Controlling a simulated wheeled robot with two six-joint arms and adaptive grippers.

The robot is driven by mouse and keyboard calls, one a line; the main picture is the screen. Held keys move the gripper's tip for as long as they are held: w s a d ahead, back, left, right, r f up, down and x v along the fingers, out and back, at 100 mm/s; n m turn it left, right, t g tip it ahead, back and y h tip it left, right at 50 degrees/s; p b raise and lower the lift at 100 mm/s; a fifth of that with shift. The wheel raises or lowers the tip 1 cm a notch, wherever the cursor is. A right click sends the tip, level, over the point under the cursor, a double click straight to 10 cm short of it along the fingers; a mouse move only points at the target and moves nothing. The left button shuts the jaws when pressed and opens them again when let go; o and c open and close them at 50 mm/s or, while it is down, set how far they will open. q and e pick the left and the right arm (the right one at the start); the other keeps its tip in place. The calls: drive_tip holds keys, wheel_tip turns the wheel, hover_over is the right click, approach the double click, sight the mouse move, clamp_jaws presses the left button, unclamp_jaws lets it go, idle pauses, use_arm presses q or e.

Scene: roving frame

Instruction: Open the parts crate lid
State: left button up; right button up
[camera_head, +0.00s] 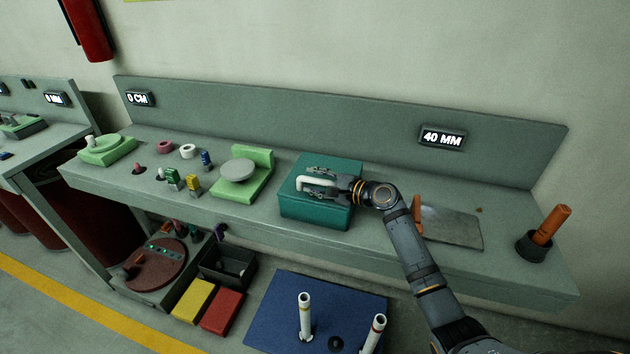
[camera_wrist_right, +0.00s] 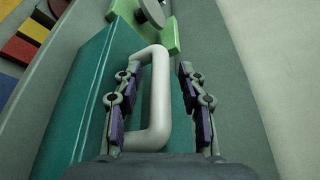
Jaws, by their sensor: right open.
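The parts crate is a teal box (camera_head: 315,211) on the workbench, with its lid (camera_head: 340,164) down on it. A white bar handle (camera_head: 316,185) stands on the lid. My right gripper (camera_head: 320,178) is over the lid at the handle. In the right wrist view the crate (camera_wrist_right: 76,100) lies below my right gripper (camera_wrist_right: 155,85). The white handle (camera_wrist_right: 160,95) is between the two open fingers, with a gap on the right side; I cannot tell whether the left finger touches it. My left gripper is not in view.
A green stand with a grey disc (camera_head: 239,170) is left of the crate. A metal plate (camera_head: 452,228) and a dark cup with an orange handle (camera_head: 535,246) are to the right. The bench back panel (camera_head: 300,124) rises behind. Rocket-like white tubes (camera_head: 305,315) stand on a blue mat below.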

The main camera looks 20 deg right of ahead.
clamp_jaws()
